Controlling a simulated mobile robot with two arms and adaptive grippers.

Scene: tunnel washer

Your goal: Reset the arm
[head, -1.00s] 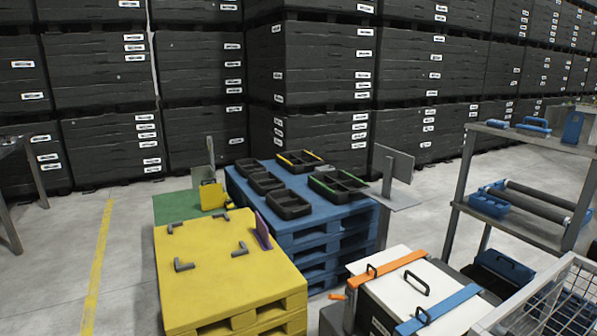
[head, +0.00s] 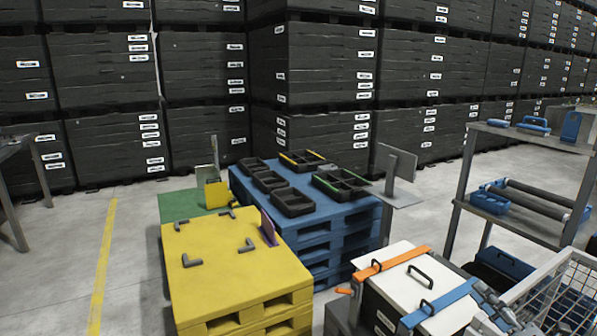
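My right gripper (head: 494,302) shows small and dark grey at the lower right. It is by the right end of the blue strap on the white-topped case (head: 398,270), in front of the wire basket. Its fingers are too small and cluttered to tell open from shut, and I cannot tell whether it touches the strap. My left gripper is out of view.
A yellow pallet stack (head: 225,262) and a blue pallet stack (head: 330,222) with black trays (head: 292,202) stand ahead. A grey shelf rack (head: 520,222) and a wire basket (head: 548,290) are at the right. Open floor (head: 60,250) lies at the left.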

